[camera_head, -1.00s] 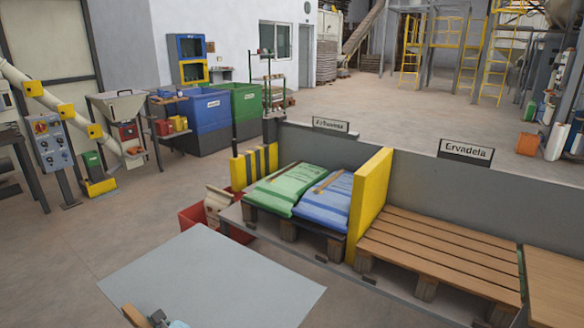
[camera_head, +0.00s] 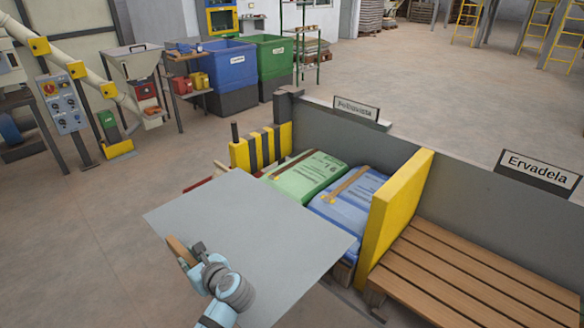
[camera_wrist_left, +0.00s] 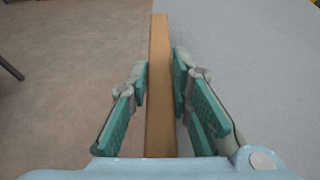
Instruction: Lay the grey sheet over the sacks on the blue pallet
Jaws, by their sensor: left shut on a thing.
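The grey sheet (camera_head: 250,235) is held out flat in the air, with a wooden strip (camera_head: 180,251) along its near left edge. My left gripper (camera_head: 192,254) is shut on this strip. In the left wrist view the strip (camera_wrist_left: 160,95) runs between the fingers, and the sheet (camera_wrist_left: 250,60) spreads to its right. A green sack (camera_head: 305,176) and a blue sack (camera_head: 347,198) lie side by side in the left bay. The sheet hides their near parts and most of the pallet under them. My right gripper is not in view.
A thick yellow divider (camera_head: 395,215) stands right of the sacks, and a yellow-and-black striped barrier (camera_head: 262,148) stands left. A grey wall (camera_head: 345,140) runs behind. The bay at right holds a bare wooden pallet (camera_head: 480,265) under the Ervadela sign (camera_head: 540,168). Open floor lies left.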

